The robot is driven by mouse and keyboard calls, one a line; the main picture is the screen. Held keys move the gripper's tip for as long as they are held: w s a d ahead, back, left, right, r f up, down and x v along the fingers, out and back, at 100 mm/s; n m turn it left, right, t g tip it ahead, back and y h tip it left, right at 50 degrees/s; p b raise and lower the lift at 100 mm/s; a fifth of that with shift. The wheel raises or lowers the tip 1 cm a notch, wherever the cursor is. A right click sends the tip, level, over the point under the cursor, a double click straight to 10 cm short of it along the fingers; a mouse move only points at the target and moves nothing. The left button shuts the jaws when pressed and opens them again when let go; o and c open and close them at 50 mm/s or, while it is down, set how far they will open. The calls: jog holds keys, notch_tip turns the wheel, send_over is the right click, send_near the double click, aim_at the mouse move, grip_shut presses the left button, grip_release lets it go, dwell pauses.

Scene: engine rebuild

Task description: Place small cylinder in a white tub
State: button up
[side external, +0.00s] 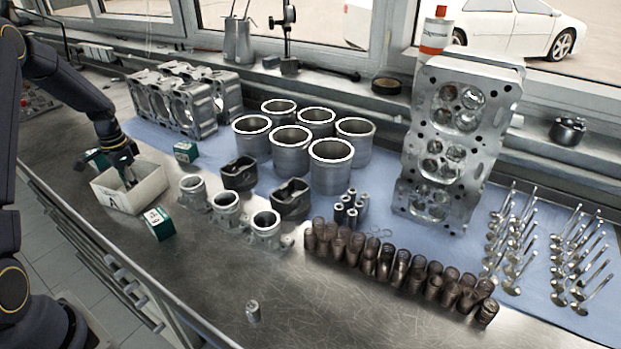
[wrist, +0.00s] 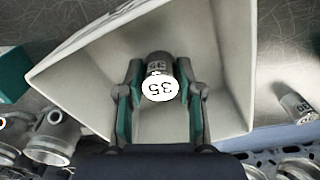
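The white tub (side external: 147,190) stands on the metal bench at the left of the side view, and it fills the middle of the wrist view (wrist: 90,75). My gripper (side external: 128,182) points down into the tub. In the wrist view my gripper's green fingers (wrist: 160,74) are on both sides of a small grey cylinder (wrist: 158,62) with a white end marked 35, and look closed on it. The cylinder is inside the tub's walls; I cannot tell whether it touches the floor. A second small cylinder (side external: 253,312) stands alone on the bench near the front; a similar one lies in the wrist view (wrist: 296,103).
Green boxes (side external: 159,224) stand near the tub. Throttle-like metal bodies (side external: 226,208), pistons (side external: 239,174) and cylinder liners (side external: 290,152) stand to its right. More small cylinders (side external: 352,207) cluster mid-bench. The front bench is mostly clear.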

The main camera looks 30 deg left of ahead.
jog(key=o, duration=0.4)
jog(key=shift+r, duration=0.1)
notch_tip(320, 180, up, 12)
jog(key=d+r+t+y, duration=0.1)
jog(key=d+r, duration=0.4)
jog(key=d, duration=0.3)
jog(key=d+r+t, duration=0.1)
jog(key=d+r, duration=0.4)
jog(key=d, duration=0.2)
jog(key=s+d+t, duration=0.1)
jog(key=s+d, duration=0.3)
jog(key=d, duration=0.1)
jog(key=s+d+n+t, duration=0.1)
jog(key=s+d, duration=0.3)
jog(key=d, duration=0.2)
jog(key=s+d+r+t+h, duration=0.1)
jog(key=s+d, duration=0.4)
jog(key=d, duration=0.1)
jog(key=shift+s+n+t, duration=0.1)
jog(key=shift+n+t, duration=0.2)
jog(key=shift+n, duration=0.1)
